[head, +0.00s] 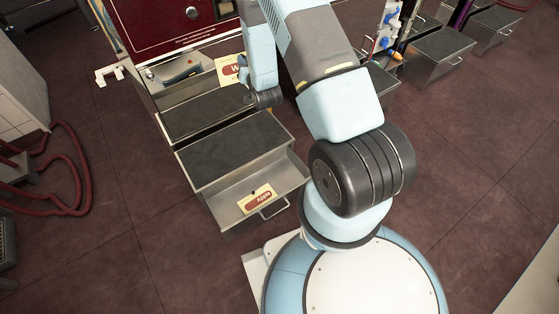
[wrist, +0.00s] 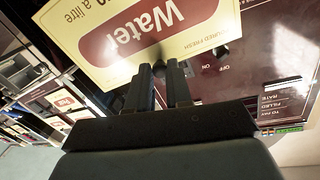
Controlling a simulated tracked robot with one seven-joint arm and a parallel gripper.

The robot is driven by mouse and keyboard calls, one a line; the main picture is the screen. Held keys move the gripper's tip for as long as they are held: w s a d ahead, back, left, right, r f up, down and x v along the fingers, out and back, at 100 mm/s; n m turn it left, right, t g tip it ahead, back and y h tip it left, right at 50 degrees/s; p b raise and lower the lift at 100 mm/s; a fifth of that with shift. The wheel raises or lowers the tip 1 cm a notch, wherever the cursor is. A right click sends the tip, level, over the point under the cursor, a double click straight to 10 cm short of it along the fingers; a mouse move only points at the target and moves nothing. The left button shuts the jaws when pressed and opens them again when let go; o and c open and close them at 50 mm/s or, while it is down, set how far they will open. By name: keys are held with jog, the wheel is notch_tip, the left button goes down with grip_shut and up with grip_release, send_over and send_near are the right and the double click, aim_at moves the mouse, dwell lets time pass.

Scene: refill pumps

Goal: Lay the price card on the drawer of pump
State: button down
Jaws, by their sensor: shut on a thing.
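My gripper (wrist: 161,72) is shut on a cream price card (wrist: 200,42) with a dark red "Water" label, upside down in the wrist view. In the head view the card (head: 228,74) shows beside my arm, in front of the red pump (head: 165,22), its right part hidden. The pump's steel drawer (head: 232,212) is at the bottom, pulled out, with a handle at its front. A smaller-looking "Apple" card (head: 258,199) lies in it. The held card is above and behind this drawer, apart from it.
Dark mats (head: 236,150) cover the steps between the pump face and the drawer. More pumps with steel drawers (head: 437,54) stand at the upper right. A red hose (head: 70,170) lies on the floor at left. Open floor lies left of the drawer and at lower right.

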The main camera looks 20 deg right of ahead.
notch_tip(320, 180, down, 27)
jog(key=s+a+n+g+y, duration=0.1)
jog(key=a+n+g, duration=0.1)
jog(key=g, duration=0.6)
jog(key=s+d+f+n+g+h, duration=0.1)
jog(key=s+d+f+g, duration=0.25)
jog(key=f, duration=0.35)
jog(key=s+d+f+g, duration=0.25)
jog(key=s+f, duration=0.25)
jog(key=f, duration=0.3)
jog(key=s+d+f+n+g+h, duration=0.1)
jog(key=s+d+f+g, duration=0.2)
jog(key=f, duration=0.4)
jog(key=shift+s+a+f, duration=0.15)
jog(key=shift+s+f, duration=0.1)
jog(key=shift+f, duration=2.1)
jog(key=shift+s+a+f, duration=0.2)
jog(key=shift+f, duration=2.15)
jog(key=shift+s+a+f, duration=0.15)
jog(key=shift+s+f, duration=0.1)
jog(key=shift+f, duration=2.1)
jog(key=shift+f, duration=0.7)
jog(key=c, duration=1)
grip_release()
jog(key=shift+o, duration=0.2)
